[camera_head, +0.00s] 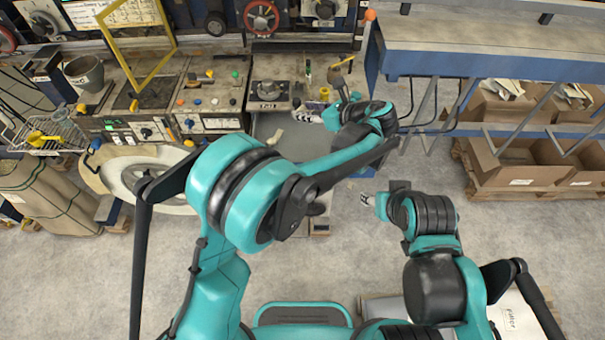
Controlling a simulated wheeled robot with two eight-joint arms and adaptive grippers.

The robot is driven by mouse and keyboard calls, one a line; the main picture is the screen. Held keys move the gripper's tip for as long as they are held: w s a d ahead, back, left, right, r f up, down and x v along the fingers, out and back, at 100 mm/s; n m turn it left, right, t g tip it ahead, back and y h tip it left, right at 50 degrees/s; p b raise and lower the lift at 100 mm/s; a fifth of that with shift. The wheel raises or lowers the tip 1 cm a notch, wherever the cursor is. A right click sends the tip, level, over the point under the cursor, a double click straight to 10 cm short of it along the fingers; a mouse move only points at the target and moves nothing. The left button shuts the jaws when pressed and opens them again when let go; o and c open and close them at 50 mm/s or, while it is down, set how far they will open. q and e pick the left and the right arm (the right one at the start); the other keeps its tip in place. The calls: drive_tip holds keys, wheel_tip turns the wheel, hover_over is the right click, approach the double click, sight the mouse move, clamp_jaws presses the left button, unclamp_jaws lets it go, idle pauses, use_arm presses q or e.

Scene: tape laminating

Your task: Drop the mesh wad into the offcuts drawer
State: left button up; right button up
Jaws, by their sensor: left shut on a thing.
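The mesh wad (308,113) shows as a small whitish and purple patch at the tips of my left gripper (328,117). The gripper is shut on it; the fingers are small and partly hidden by the wrist. The offcuts drawer (268,127) appears as a grey open tray below the machine's front panel, with a pale scrap in it. The gripper and wad are at the drawer's right side; their height above it is hard to tell. My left forearm hides the drawer's near part. My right gripper (370,201) is over bare floor, away from the drawer, and its jaws are too small to read.
A control bench (215,92) with knobs and a yellow frame (140,40) stands behind. A large pale disc (150,185) is at left, near a wire basket (50,135). A blue-edged table (480,62) and cardboard boxes (515,165) are at right.

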use_arm(q)
drive_tip(key=o, duration=0.8)
wheel_tip(320, 180, up, 10)
idle(0.5)
